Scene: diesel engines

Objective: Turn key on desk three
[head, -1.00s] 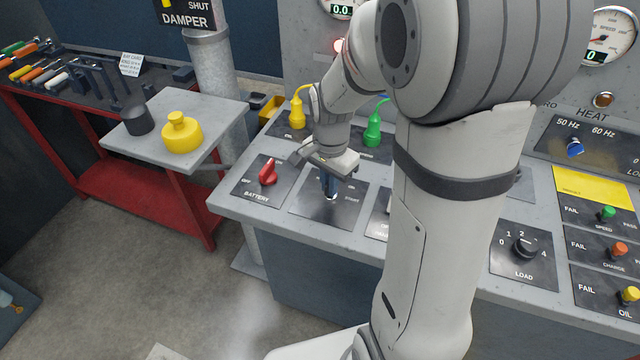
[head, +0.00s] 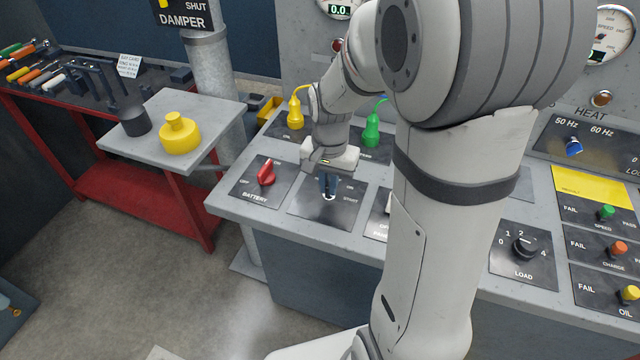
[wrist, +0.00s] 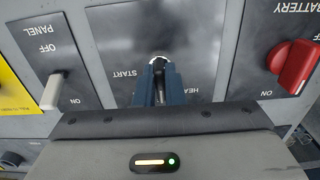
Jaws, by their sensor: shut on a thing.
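The key switch plate (head: 311,205) lies on the grey desk, between the battery switch and the panel switch. My gripper (head: 328,194) points down at this plate with its blue fingers closed together on the key. In the wrist view the fingers (wrist: 158,88) meet around the key (wrist: 160,58), whose round metal base shows at their tips. The fingers hide most of the key. The words START and part of HEAT are readable on the plate in the wrist view.
The red battery switch (head: 267,173) is close left of my gripper. The white panel switch (wrist: 52,92) is on the other side. Yellow (head: 296,115) and green (head: 372,130) plugs stand behind. A load knob (head: 524,247) is farther right.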

